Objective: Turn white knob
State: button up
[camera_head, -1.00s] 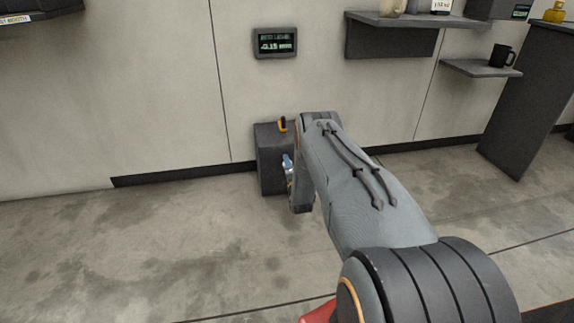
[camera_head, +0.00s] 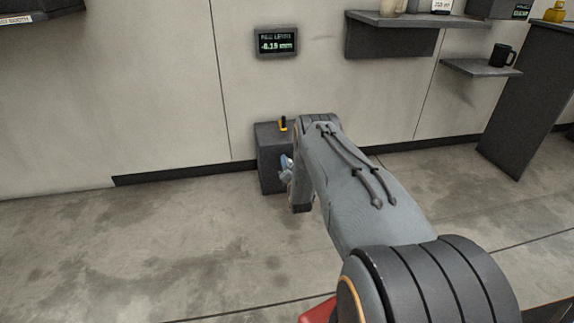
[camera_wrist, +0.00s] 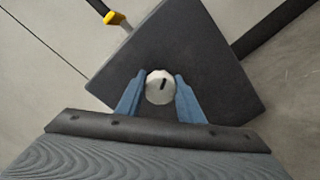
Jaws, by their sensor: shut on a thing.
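The white knob (camera_wrist: 159,87) is round with a dark slot mark and sits on the face of a dark grey box (camera_wrist: 205,50). My gripper (camera_wrist: 159,92) has its two blue fingers on either side of the knob, shut on it. In the head view the box (camera_head: 270,150) stands low by the wall. My gripper (camera_head: 286,165) reaches its front there, and my arm hides the knob. In the wrist view the box looks tilted.
A wall display (camera_head: 276,43) reads about -0.19 mm. Shelves (camera_head: 420,22) and a small shelf with a black mug (camera_head: 502,55) are at the right. The floor left of the box is clear.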

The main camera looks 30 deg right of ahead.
jog(key=shift+a, duration=0.1)
jog(key=o, duration=1)
jog(key=shift+o, duration=0.2)
jog(key=p+v, duration=0.3)
jog(key=v, duration=0.4)
jog(key=shift+s, duration=0.4)
jog(key=shift+a, duration=0.1)
